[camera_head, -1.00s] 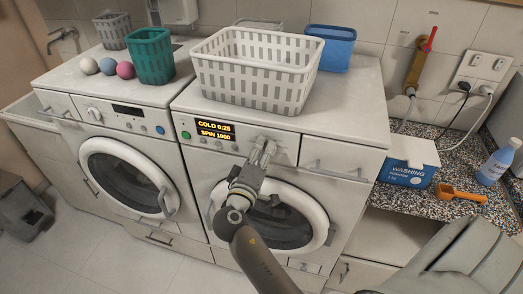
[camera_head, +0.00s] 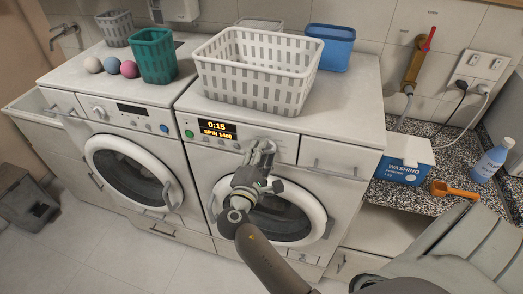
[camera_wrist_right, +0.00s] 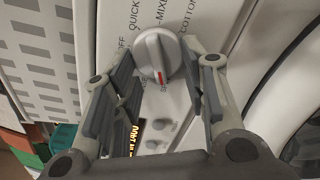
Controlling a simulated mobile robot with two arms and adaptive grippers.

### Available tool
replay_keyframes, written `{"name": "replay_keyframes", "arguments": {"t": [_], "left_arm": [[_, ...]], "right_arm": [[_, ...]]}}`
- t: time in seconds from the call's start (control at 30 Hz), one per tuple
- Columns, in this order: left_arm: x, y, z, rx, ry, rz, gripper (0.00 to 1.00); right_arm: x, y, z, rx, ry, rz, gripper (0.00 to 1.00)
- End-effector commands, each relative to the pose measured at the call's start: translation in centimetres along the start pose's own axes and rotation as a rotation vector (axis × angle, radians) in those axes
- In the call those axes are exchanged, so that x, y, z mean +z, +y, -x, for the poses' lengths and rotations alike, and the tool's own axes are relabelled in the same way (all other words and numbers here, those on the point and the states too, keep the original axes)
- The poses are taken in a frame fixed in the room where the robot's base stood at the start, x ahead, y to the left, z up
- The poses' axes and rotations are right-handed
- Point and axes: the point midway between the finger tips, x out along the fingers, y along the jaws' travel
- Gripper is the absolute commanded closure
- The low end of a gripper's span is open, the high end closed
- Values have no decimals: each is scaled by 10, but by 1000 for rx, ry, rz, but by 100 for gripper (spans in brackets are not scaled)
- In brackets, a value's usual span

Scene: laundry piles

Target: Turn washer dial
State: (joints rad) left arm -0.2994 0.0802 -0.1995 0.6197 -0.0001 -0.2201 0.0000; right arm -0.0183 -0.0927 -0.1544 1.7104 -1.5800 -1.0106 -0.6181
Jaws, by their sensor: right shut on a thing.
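The washer (camera_head: 345,200) on the right has a front panel with a lit display (camera_head: 217,128) reading "0:15" and "SPIN 1400". Its round grey dial (camera_wrist_right: 158,56) has a red mark and shows in the right wrist view, with printed labels around it. My right gripper (camera_wrist_right: 160,58) is shut on the dial, one finger on each side. In the head view the right gripper (camera_head: 262,150) reaches the panel right of the display and hides the dial. My left gripper is not in view.
A white laundry basket (camera_head: 255,65) and a blue bin (camera_head: 331,47) stand on the washer. A second machine (camera_head: 75,75) stands to the left. On the right counter are a washing powder box (camera_head: 405,172), an orange scoop (camera_head: 455,190) and a bottle (camera_head: 492,160).

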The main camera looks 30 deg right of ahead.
Motion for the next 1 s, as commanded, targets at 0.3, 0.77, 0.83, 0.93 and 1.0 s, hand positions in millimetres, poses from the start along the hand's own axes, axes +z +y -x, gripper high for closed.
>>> {"name": "replay_keyframes", "arguments": {"t": [0.3,0.77,0.83,0.93,1.0], "left_arm": [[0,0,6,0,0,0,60],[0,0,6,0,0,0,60],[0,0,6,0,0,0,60],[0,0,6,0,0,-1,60],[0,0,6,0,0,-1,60]], "right_arm": [[1,2,-1,5,-2,75,84],[1,1,-1,5,-2,82,56],[1,1,-1,5,-2,82,47],[0,0,-1,3,-1,81,43],[0,0,0,3,-1,81,43]]}}
